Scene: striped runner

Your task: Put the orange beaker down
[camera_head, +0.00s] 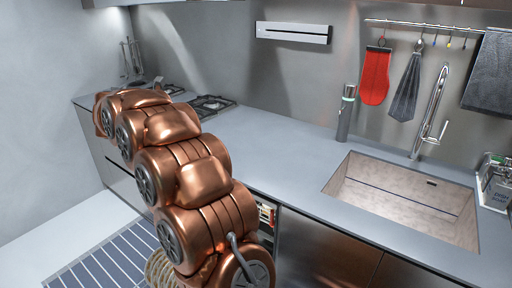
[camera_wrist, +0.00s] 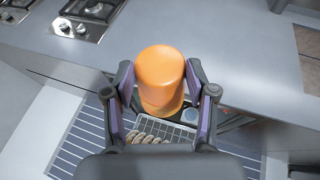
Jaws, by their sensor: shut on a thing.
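The orange beaker (camera_wrist: 161,78) shows in the wrist view, between the two fingers of my gripper (camera_wrist: 163,92). My gripper is shut on it, with one dark finger with a purple pad on each side. The beaker appears in front of the edge of the grey counter (camera_wrist: 225,45); how high it is above the counter I cannot tell. In the head view my copper-coloured arm reaches toward the far left, and it hides the gripper and the beaker.
A gas hob (camera_head: 212,104) is at the counter's left, also in the wrist view (camera_wrist: 88,14). The counter between is clear. A striped runner (camera_head: 105,268) lies on the floor.

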